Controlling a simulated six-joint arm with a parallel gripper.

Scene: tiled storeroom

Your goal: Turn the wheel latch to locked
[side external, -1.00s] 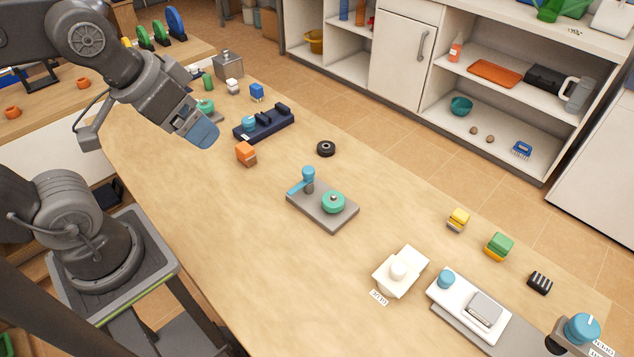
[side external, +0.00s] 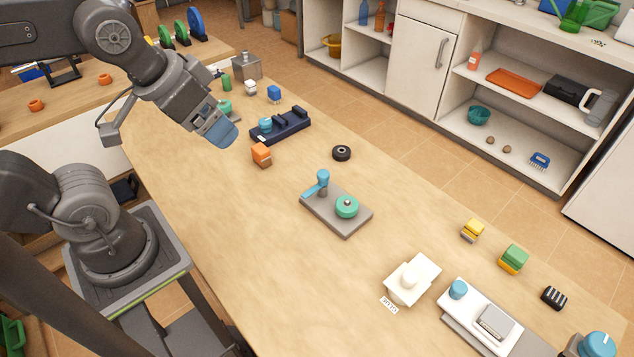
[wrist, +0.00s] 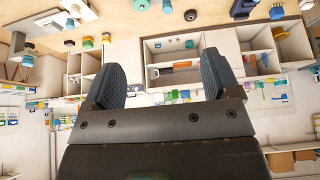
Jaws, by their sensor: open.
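A round blue knob (side external: 598,345) with a white mark on top sits at the bottom right edge of the side view, partly cut off. It looks like the wheel latch, but its labels cannot be read and its setting is unclear. A small blue-topped thing (wrist: 28,48) at the left of the wrist view appears to be the same knob. My gripper (side external: 222,132) hangs above the far left part of the bench, well away from the knob. In the wrist view my gripper (wrist: 163,78) has its two fingers wide apart, with nothing between them.
A grey plate (side external: 325,218) with a blue crank and green wheel stands mid-bench. A white block (side external: 411,280), a white device (side external: 480,315) and small coloured blocks (side external: 512,258) lie toward the right. An orange block (side external: 262,155) is near my gripper. The front bench is clear.

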